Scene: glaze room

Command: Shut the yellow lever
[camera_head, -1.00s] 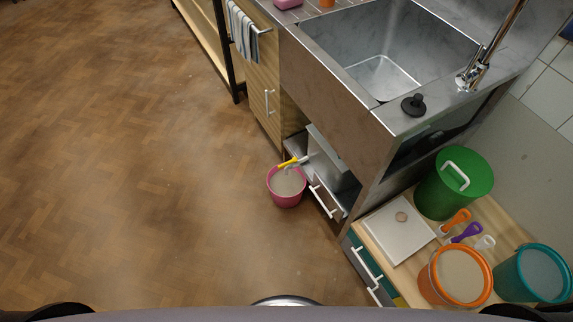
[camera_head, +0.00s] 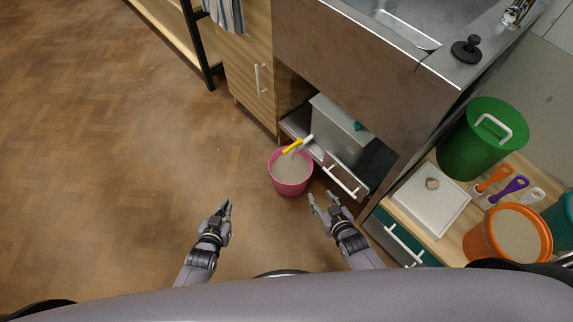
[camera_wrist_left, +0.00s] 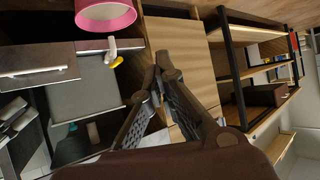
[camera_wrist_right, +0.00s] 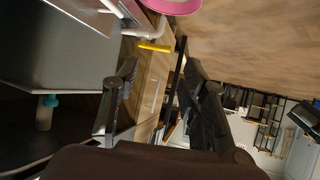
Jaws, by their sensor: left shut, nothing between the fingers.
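The yellow lever (camera_head: 292,147) sits on a pale pipe or spout (camera_head: 304,141) that sticks out from the grey box under the sink, above the pink bucket (camera_head: 290,174). The lever also shows in the left wrist view (camera_wrist_left: 117,63) and the right wrist view (camera_wrist_right: 155,46). My left gripper (camera_head: 226,208) is shut and empty, left of and nearer than the bucket. My right gripper (camera_head: 322,202) is open and empty, just right of and nearer than the bucket. Neither gripper touches the lever. Greyish contents show in the bucket.
A drawer with a white handle (camera_head: 341,181) stands right of the bucket, beside the grey box (camera_head: 338,130). A wooden cabinet (camera_head: 248,70) is behind. At right, a worktop holds a white tray (camera_head: 431,201), green bin (camera_head: 482,140) and orange bucket (camera_head: 509,234). The floor at left is clear.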

